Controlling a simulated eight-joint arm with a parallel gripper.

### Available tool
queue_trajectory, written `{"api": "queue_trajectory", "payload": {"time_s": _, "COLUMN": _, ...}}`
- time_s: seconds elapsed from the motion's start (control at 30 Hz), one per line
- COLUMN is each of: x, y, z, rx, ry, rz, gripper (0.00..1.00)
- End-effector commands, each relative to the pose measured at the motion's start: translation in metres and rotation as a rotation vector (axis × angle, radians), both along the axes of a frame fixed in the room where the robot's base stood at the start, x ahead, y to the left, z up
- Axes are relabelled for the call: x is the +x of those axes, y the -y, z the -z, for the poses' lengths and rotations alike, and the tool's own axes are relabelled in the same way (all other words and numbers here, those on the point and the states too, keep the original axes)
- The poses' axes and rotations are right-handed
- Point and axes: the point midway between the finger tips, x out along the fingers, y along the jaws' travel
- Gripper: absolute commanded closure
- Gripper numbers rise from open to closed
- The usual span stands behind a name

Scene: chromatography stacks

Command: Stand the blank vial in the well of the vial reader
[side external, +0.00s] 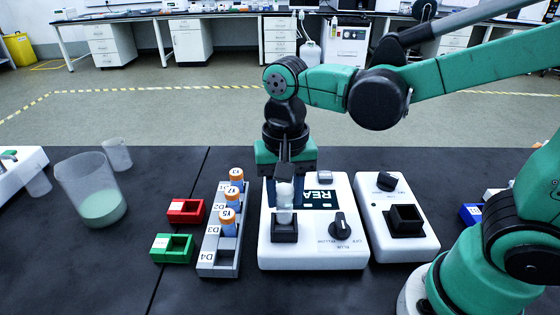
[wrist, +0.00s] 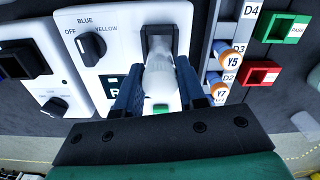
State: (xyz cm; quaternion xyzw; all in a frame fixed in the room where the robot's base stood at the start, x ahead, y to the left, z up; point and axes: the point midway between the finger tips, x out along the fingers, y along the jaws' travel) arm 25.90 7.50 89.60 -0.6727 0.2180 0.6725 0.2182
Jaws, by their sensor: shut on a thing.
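My gripper (side external: 285,198) is shut on a clear and white vial (side external: 284,213), held upright over the vial reader (side external: 312,250). The reader is a white box with a dark screen, a black dial (side external: 340,226) and a black square well (side external: 284,234). The vial's lower end is at the well's mouth; I cannot tell how far inside it is. In the wrist view the vial (wrist: 160,78) sits between the blue fingers, and its far end overlaps the dark well (wrist: 158,36). The fingers partly hide the vial.
A grey rack (side external: 220,258) with several orange-capped vials stands left of the reader, its front slot D4 empty. Red (side external: 186,211) and green (side external: 172,248) holders and a beaker (side external: 90,190) lie further left. A second white device (side external: 398,220) stands close on the right.

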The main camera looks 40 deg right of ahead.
Motion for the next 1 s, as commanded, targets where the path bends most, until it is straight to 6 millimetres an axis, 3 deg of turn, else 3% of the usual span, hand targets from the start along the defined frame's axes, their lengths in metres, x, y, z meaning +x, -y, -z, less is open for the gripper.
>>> {"api": "queue_trajectory", "payload": {"time_s": 1.0, "x": 0.001, "y": 0.0, "z": 0.018, "rx": 0.0, "ry": 0.0, "rz": 0.0, "gripper": 1.0}}
